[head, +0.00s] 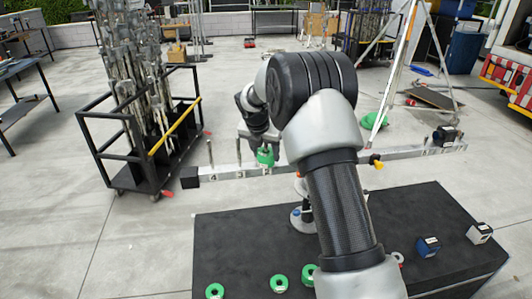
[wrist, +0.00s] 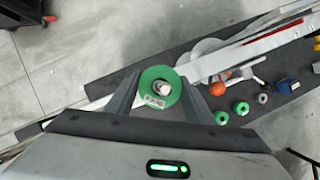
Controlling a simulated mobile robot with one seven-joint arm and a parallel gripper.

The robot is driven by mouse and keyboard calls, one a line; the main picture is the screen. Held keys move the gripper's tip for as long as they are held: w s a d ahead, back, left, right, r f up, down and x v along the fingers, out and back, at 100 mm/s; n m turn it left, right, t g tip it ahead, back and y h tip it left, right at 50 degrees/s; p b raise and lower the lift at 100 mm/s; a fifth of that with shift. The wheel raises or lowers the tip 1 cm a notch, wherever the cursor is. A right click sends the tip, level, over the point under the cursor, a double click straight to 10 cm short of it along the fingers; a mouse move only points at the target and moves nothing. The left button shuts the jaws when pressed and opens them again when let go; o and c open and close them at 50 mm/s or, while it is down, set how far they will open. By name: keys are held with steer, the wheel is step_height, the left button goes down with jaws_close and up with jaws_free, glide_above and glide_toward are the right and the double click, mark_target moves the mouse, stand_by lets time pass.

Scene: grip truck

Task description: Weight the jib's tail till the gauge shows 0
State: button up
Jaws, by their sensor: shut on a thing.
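My gripper (head: 262,146) is shut on a green ring weight (head: 266,157), held over the left part of the jib (head: 222,174). In the wrist view my gripper (wrist: 156,98) has its fingers on both sides of the green ring weight (wrist: 175,86). A pale round peg end shows in the ring's hole; I cannot tell how far down the ring sits. The jib is a grey numbered beam with upright pegs (head: 238,152) and a black block (head: 189,177) at its left end. A dark camera-like load (head: 447,135) sits at its right end. No gauge reading is legible.
A black cart (head: 125,165) with stands is at left. A tripod (head: 395,60) stands behind the jib.

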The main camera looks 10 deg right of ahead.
steer(key=shift+r, duration=0.15)
steer(key=o, duration=1.4)
steer(key=shift+s+f, duration=0.1)
steer(key=shift+f, duration=0.1)
steer(key=v, duration=1.7)
steer(key=shift+r, duration=0.35)
steer(key=s+d+r+m+p, duration=0.2)
steer(key=s+r+m, duration=0.55)
steer(key=s, duration=0.25)
steer(key=s+d+f+m+t+y+p, duration=0.1)
steer(key=s+m+y, duration=0.1)
steer(key=s+m, duration=2)
steer(key=shift+s+d+f, duration=0.25)
steer(key=shift+s+f, duration=0.1)
steer(key=shift+s, duration=2.1)
